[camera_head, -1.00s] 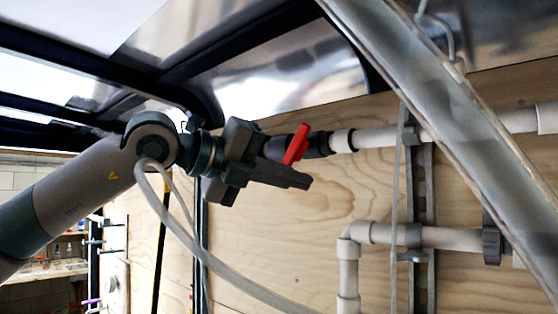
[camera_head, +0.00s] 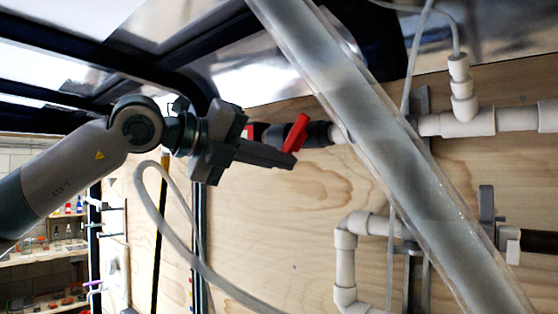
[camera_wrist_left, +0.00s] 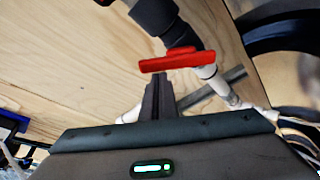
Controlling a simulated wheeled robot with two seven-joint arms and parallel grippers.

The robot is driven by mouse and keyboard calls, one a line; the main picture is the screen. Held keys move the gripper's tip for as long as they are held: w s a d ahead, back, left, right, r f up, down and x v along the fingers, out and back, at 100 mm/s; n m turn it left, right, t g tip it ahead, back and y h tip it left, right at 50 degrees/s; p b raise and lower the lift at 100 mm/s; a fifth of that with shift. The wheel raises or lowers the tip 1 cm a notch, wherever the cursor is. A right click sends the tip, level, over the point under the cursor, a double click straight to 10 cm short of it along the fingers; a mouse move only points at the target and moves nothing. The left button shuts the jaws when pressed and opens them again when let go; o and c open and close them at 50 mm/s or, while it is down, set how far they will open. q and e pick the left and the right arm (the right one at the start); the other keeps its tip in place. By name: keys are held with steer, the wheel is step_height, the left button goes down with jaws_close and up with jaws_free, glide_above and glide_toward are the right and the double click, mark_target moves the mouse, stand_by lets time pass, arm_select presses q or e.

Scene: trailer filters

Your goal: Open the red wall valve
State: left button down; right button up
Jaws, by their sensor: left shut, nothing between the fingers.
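The red valve handle (camera_head: 297,133) sits on a dark valve body (camera_head: 318,134) in the white pipe run along the plywood wall. In the head view it stands tilted, its top leaning right. My left gripper (camera_head: 290,162) is shut and empty, its fingertips right beside the lower end of the handle. In the left wrist view the handle (camera_wrist_left: 178,62) lies across, just beyond the tips of the shut fingers (camera_wrist_left: 158,80). I cannot tell whether they touch it. My right gripper is not in view.
A thick clear tube (camera_head: 370,120) crosses the head view diagonally in front of the wall. White pipes (camera_head: 345,262) run below and right of the valve. A thin hose (camera_head: 180,235) loops under my left arm. Shelves (camera_head: 50,250) stand at the far left.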

mark_target(281, 149)
arm_select(q)
steer(key=shift+w+a+m+b, duration=0.1)
steer(key=shift+m+b, duration=0.35)
steer(key=shift+m, duration=0.05)
steer(key=r+m+y+b, duration=0.1)
steer(key=m, duration=0.1)
steer(key=w+a+r+m+t+y+b, duration=0.1)
steer(key=m, duration=0.1)
steer(key=a+r+m+y+b, duration=0.1)
steer(key=m+b, duration=0.1)
steer(key=shift+w+a+r+y, duration=0.15)
steer(key=shift+w+a+y, duration=0.05)
steer(key=shift+w+y, duration=0.15)
stand_by(0.5)
steer(key=shift+r, duration=0.1)
stand_by(0.6)
steer(key=shift+s+d+f+b, duration=0.3)
steer(key=shift+s+d+b, duration=0.1)
steer(key=shift+d+b, duration=0.25)
